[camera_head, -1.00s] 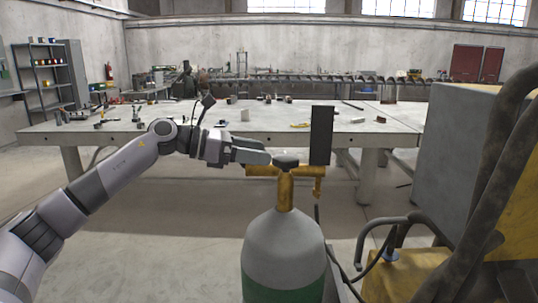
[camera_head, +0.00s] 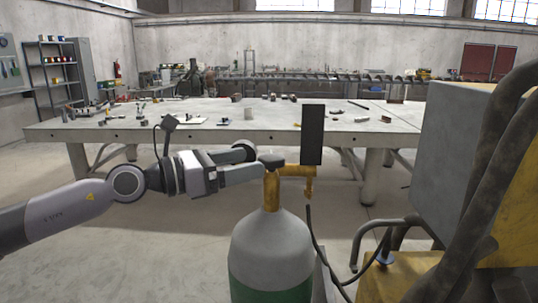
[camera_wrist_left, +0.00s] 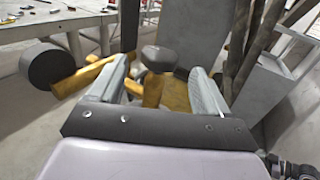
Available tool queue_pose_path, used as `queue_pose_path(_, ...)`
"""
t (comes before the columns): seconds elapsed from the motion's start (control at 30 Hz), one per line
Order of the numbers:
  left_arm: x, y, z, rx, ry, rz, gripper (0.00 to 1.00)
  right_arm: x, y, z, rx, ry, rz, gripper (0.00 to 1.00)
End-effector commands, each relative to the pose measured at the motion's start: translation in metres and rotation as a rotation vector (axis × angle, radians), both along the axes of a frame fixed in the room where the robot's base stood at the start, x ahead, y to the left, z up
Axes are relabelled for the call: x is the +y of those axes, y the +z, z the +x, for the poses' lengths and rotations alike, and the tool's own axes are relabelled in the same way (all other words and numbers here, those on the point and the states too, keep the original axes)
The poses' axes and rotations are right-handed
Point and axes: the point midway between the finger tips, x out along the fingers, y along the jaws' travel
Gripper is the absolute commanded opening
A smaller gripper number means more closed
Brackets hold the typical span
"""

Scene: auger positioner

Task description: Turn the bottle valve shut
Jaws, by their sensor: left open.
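The gas bottle (camera_head: 270,252) stands upright, grey on top and green below, with a yellow valve body (camera_head: 272,190) on its neck. The dark valve knob (camera_head: 270,160) sits on top and also shows in the left wrist view (camera_wrist_left: 163,58). My left gripper (camera_head: 256,160) is at the knob, coming from the left. In the left wrist view its open fingers (camera_wrist_left: 160,68) stand on either side of the knob and yellow stem, with gaps visible beside the knob. I cannot tell whether either finger touches it. My right gripper is not in view.
A black gauge-like part (camera_head: 312,135) stands right of the valve on a yellow side arm. A large grey and yellow machine (camera_head: 462,150) with thick hoses fills the right. A long workbench (camera_head: 200,136) with small parts lies behind. The floor left of the bottle is clear.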

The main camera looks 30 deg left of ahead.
Motion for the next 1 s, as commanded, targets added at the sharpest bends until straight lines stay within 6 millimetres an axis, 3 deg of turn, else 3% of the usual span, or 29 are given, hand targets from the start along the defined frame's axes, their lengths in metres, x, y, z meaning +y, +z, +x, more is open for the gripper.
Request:
queue_pose_path(0.17, -0.010, 0.008, 0.013, -0.002, -0.002, -0.005, 0.77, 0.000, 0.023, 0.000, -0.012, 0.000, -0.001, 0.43)
queue_pose_path(0.4, -0.026, 0.006, 0.036, 0.000, -0.003, -0.001, 0.77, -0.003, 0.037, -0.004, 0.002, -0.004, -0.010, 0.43)
queue_pose_path(0.7, -0.037, 0.002, 0.053, 0.001, -0.001, 0.000, 0.77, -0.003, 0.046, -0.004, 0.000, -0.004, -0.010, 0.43)
queue_pose_path(1.0, -0.038, 0.000, 0.054, 0.001, -0.001, 0.002, 0.77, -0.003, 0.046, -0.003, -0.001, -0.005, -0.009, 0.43)
